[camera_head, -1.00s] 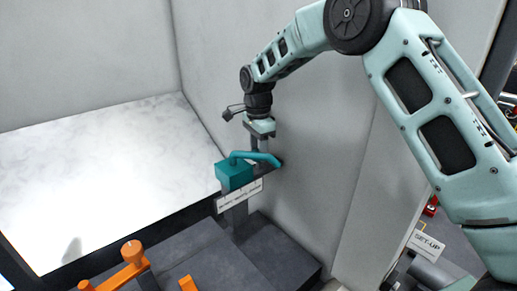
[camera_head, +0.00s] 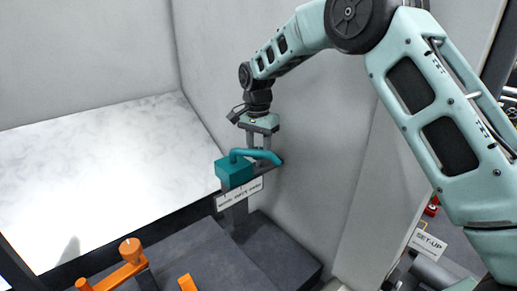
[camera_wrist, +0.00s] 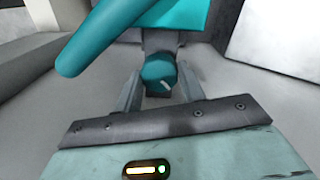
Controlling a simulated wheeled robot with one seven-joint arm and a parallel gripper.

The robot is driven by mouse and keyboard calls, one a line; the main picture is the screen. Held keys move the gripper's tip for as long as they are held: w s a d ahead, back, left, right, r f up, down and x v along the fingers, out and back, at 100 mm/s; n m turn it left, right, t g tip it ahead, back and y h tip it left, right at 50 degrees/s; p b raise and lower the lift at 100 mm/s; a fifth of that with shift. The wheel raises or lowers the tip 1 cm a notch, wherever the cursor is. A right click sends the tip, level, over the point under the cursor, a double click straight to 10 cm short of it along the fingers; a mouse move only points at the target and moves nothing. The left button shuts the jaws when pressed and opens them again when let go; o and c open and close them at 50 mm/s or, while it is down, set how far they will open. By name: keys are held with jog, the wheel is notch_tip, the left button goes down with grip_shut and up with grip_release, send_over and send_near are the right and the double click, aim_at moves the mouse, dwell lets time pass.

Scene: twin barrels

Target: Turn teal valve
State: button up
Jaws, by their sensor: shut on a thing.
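The teal valve (camera_head: 234,174) is a box with a bent teal lever, mounted near the grey wall right of the white surface in the head view. My gripper (camera_head: 262,147) points down over the lever, its fingers reaching it. In the wrist view, the lever (camera_wrist: 100,36) crosses the upper left and the teal box fills the top middle. A rounded teal part with a white mark (camera_wrist: 158,70) sits between the fingers of my gripper (camera_wrist: 160,85). My gripper is shut on this part of the valve. The exact finger contact is partly hidden.
A white label (camera_head: 238,195) with unreadable print hangs below the valve. An orange lever with a round knob (camera_head: 131,250) stands at lower left, above dark grey blocks (camera_head: 200,255). The grey wall (camera_head: 310,190) is close on the right of my gripper. A "SET-UP" sign is at right.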

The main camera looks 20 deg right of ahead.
jog(key=n, duration=0.4)
jog(key=shift+n+b, duration=0.3)
jog(key=shift+b, duration=0.05)
jog(key=shift+r+n, duration=0.1)
jog(key=shift+n, duration=2.2)
jog(key=o, duration=1)
jog(key=shift+c, duration=0.2)
jog(key=shift+b, duration=0.3)
notch_tip(320, 180, up, 17)
jog(key=b, duration=0.3)
jog(key=shift+a+r, duration=0.15)
jog(key=shift+a, duration=0.1)
